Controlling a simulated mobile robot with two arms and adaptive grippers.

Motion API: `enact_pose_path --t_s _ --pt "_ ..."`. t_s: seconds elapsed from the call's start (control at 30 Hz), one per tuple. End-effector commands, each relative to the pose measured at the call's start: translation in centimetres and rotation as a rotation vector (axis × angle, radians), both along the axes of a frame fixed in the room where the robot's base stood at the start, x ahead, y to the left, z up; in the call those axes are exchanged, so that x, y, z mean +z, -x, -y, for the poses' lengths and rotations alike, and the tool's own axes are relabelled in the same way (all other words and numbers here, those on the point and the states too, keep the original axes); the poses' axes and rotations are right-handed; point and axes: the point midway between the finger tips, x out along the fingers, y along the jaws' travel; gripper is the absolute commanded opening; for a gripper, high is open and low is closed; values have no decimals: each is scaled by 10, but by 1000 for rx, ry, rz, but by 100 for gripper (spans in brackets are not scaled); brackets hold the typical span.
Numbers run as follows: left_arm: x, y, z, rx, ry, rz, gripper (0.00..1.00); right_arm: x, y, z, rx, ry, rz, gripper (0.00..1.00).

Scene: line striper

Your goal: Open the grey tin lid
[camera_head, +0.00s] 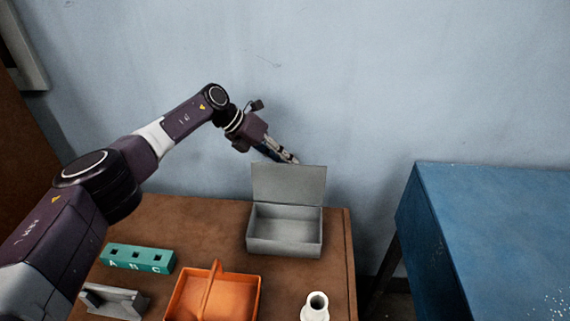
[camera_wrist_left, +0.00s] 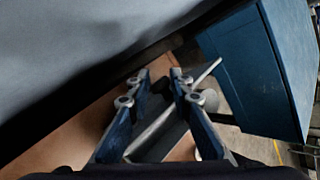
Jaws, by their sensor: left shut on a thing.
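The grey tin (camera_head: 284,246) stands on the brown table near its right end. Its grey lid (camera_head: 289,186) stands upright at the back edge, so the empty-looking inside shows. My left gripper (camera_head: 290,158) is at the top edge of the lid, reaching in from behind and above. It is shut on the lid. The exact contact is partly hidden by the fingers. My right gripper is in neither view.
An orange basket (camera_head: 182,297) with a handle stands in front left of the tin. A green block with holes (camera_head: 138,258), a grey holder (camera_head: 113,302) and a white bottle-like piece (camera_head: 315,308) are on the table (camera_head: 200,218). A blue cabinet (camera_head: 490,235) stands to the right, beyond a gap.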

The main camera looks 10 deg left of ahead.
Motion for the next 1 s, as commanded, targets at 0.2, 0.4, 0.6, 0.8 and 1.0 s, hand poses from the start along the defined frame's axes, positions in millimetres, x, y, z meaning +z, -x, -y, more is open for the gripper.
enact_pose_path --t_s 0.2,0.4,0.6,0.8,1.0 --pt "-5 -3 -6 11 -12 4 0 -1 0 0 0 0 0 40" --pt "-6 -2 -7 10 -13 2 23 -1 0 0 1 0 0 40" --pt "-6 -1 -5 7 -12 0 37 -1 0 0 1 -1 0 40" --pt "-5 0 -3 3 -9 0 37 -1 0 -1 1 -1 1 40" --pt "-3 0 -3 3 -6 1 37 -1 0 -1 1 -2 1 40"
